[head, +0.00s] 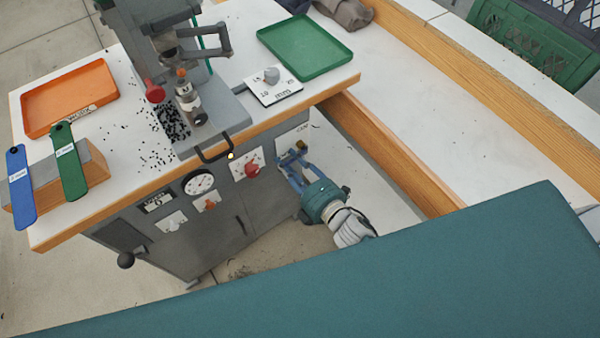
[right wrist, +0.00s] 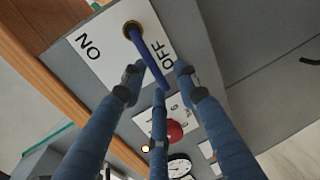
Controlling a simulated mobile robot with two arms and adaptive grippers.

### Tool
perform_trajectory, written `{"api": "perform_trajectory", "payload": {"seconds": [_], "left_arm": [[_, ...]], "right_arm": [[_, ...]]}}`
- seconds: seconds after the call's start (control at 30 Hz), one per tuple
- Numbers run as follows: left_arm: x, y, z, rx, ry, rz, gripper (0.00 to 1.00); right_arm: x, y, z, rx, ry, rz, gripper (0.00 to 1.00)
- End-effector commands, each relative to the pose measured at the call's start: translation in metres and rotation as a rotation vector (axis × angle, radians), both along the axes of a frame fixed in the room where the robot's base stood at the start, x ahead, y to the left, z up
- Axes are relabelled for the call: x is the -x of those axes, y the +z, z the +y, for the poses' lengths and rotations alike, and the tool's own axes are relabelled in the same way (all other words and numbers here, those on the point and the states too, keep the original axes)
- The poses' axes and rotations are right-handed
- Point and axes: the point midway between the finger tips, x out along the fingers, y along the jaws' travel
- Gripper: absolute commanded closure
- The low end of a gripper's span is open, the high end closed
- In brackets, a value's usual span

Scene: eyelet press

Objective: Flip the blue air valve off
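The blue air valve lever (right wrist: 148,56) shows in the right wrist view. It turns on a brass pivot (right wrist: 132,29) on a white label plate (right wrist: 98,52). The lever slants down and right from the pivot, running close beside the printed OFF; the other lettering is on the far side of the plate. My right gripper (right wrist: 158,82) has its fingers spread, with the lever's free end between them; I cannot tell whether any finger touches it. In the head view, my right gripper (head: 291,168) is at the press cabinet's right end, largely hiding the valve. My left gripper is out of view.
The grey cabinet (head: 228,232) carries a red knob (head: 252,170) and a gauge (head: 199,183), left of my right gripper. The wooden table edge (head: 330,88) is just above it. A green tray (head: 305,46) and an orange tray (head: 70,95) lie on top.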

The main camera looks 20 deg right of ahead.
Motion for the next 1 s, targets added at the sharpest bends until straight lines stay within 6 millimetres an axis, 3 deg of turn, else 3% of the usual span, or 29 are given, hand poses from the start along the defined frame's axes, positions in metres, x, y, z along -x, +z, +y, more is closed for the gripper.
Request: {"api": "perform_trajectory", "payload": {"seconds": [0.3, 0.5, 0.7, 1.0], "left_arm": [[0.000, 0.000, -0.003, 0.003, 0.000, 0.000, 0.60], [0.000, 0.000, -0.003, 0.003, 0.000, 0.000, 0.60], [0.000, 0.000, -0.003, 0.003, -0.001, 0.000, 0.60], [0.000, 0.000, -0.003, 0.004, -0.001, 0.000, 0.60]], "right_arm": [[0.063, 0.011, -0.020, 0.002, 0.000, 0.006, 0.69], [0.093, 0.017, -0.029, 0.002, 0.000, 0.006, 0.69], [0.104, 0.020, -0.033, 0.001, 0.001, 0.003, 0.69], [0.104, 0.021, -0.033, 0.001, 0.001, 0.003, 0.69]]}}
